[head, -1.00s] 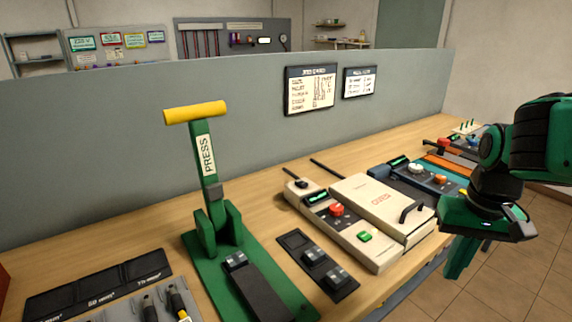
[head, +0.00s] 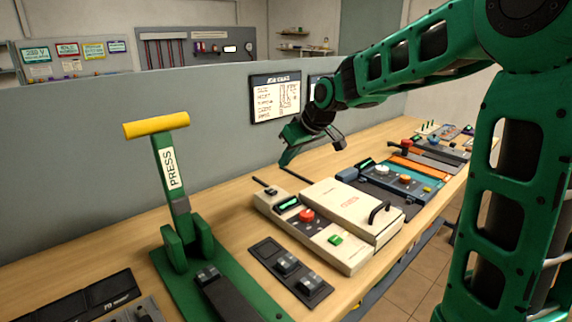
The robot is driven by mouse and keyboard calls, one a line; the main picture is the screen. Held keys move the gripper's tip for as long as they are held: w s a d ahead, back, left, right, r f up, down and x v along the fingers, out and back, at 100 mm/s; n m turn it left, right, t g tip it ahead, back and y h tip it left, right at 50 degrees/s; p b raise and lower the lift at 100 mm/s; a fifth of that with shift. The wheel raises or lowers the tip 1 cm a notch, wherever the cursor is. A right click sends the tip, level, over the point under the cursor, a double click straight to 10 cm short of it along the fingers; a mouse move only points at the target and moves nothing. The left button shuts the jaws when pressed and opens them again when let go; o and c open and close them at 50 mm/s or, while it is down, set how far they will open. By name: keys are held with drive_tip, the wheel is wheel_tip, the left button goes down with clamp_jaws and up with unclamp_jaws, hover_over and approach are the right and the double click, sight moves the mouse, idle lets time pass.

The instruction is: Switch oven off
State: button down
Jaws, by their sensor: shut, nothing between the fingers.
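The oven (head: 345,215) is a cream box with a closed flat lid, red lettering and a dark handle at its front right. A cream control strip along its left side carries a small black switch (head: 270,191), a lit green display (head: 288,203), a red knob (head: 305,216) and a green button (head: 335,240). The switch's exact setting is too small to tell. My gripper (head: 287,163) is shut and empty. It hangs in the air above and behind the oven's far end, apart from it, pointing down and left.
A green press with a yellow handle (head: 156,124) stands upright left of the oven. A dark tray with metal blocks (head: 290,272) lies between them. Blue and orange devices (head: 390,180) stand to the right. A grey partition (head: 80,170) with notices runs behind the bench.

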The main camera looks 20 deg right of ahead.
hover_over(274, 190)
drive_tip(key=s, duration=0.2)
drive_tip(key=f, duration=0.6)
drive_tip(key=shift+w+d+f, duration=0.1)
drive_tip(key=shift+d+f, duration=0.15)
drive_tip(key=shift+f, duration=0.05)
drive_tip(key=shift+s+d+f, duration=0.1)
drive_tip(key=shift+s+f, duration=0.05)
drive_tip(key=shift+f, duration=0.4)
drive_tip(key=shift+s+d+f, duration=0.1)
drive_tip(key=shift+f, duration=1.05)
drive_tip(key=shift+s, duration=0.1)
